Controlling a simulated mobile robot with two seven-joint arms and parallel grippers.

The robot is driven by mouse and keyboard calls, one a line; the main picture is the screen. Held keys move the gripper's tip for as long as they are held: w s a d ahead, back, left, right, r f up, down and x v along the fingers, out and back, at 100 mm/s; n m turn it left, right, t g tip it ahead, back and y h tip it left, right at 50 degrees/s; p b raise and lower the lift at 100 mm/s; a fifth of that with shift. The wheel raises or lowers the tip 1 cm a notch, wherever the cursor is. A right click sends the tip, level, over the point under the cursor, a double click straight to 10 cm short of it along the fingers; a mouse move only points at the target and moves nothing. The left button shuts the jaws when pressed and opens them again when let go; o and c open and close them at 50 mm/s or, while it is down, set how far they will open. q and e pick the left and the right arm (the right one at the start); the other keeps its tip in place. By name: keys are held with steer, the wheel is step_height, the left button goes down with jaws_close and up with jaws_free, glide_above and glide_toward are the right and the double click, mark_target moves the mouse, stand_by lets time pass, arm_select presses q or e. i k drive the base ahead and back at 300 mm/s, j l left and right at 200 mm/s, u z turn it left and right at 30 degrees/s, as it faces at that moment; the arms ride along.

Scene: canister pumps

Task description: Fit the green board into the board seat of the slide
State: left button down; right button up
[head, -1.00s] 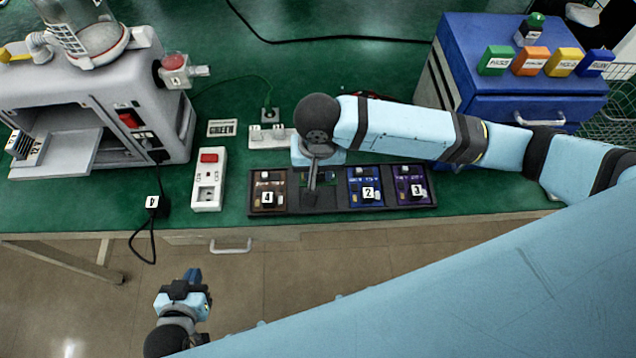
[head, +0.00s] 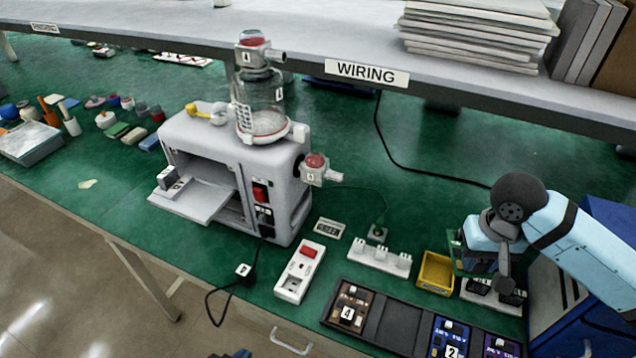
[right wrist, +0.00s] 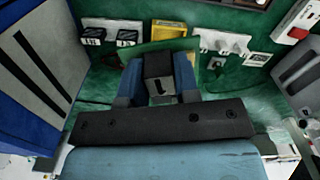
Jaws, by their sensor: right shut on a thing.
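My right gripper (head: 497,262) is shut on the green board (head: 462,262) at the right of the head view, held up above the bench. In the right wrist view, the board (right wrist: 142,50) spans beyond the fingers, and a dark block marked 1 (right wrist: 158,86) sits between them. The grey slide (head: 190,203) sticks out of the front of the white machine (head: 240,150), left of centre and far from this gripper. A small block (head: 168,177) stands at its left end; I cannot make out the board seat. Only a tip of my left gripper (head: 233,354) shows at the bottom edge.
The dark board tray (head: 395,326) has a bare slot between boards 4 and 2. A red-switched socket box (head: 300,270), a white socket strip (head: 380,257) and a yellow bin (head: 435,273) stand between my right gripper and the machine. A shelf (head: 330,50) overhangs behind.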

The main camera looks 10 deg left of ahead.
mark_target(197, 200)
steer(key=j+u, duration=0.35)
steer(key=j, duration=0.2)
steer(key=j+u, duration=0.4)
steer(key=j, duration=0.2)
steer(key=i+j+u, duration=0.15)
steer(key=j+u, duration=0.2)
steer(key=j, duration=0.2)
